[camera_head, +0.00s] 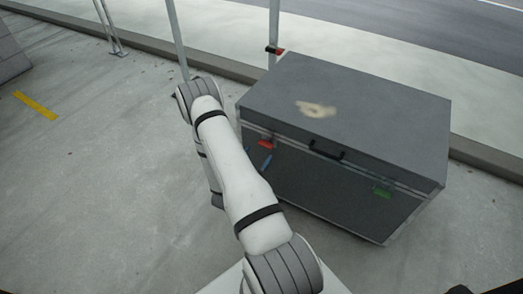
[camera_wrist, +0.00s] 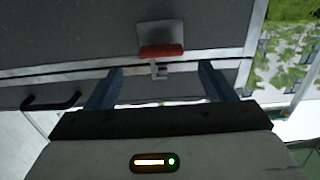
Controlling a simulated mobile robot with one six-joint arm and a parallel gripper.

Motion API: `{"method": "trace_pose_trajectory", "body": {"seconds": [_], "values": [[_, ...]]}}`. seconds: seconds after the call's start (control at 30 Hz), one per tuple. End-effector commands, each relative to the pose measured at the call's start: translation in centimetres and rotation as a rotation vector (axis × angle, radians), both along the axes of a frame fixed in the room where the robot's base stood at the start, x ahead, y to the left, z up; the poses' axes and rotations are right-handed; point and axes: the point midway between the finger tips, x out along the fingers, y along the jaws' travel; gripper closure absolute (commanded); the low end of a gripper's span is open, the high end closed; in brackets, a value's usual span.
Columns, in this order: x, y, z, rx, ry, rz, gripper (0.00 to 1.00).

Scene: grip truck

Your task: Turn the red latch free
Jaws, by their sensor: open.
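The red latch (camera_head: 265,144) is on the front of a grey case (camera_head: 370,120), at the left under the lid edge. In the wrist view the red latch (camera_wrist: 161,51) sits on a pale plate, just beyond and between the two blue fingers. My gripper (camera_wrist: 164,80) is open, with a finger on either side of the latch and no visible contact. In the head view a blue fingertip (camera_head: 266,163) shows just below the latch; the rest of my gripper is hidden behind my arm.
A green latch (camera_head: 382,191) is at the right of the case front. A black handle (camera_head: 326,150) lies between the latches and shows at the left in the wrist view (camera_wrist: 50,102). Thin poles (camera_head: 273,30) stand behind the case.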

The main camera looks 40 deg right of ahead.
Motion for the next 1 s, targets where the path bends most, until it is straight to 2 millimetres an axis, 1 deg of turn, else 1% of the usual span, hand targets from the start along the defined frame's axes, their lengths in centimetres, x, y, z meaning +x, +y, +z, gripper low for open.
{"method": "trace_pose_trajectory", "body": {"seconds": [0.03,0.1,0.2,0.3,0.43,0.67,1.0], "values": [[0.3,-1.0,-0.1,0.001,-0.003,-0.005,0.24],[0.7,-2.0,-0.1,0.002,-0.001,-0.004,0.24],[1.3,-3.2,-0.1,0.002,-0.001,-0.003,0.24],[1.7,-4.0,0.0,0.002,-0.001,-0.001,0.24],[1.9,-4.4,0.0,0.001,0.000,0.002,0.24],[1.9,-4.3,0.0,0.002,0.001,0.003,0.24],[1.9,-4.3,0.0,0.002,0.001,0.003,0.52]]}}
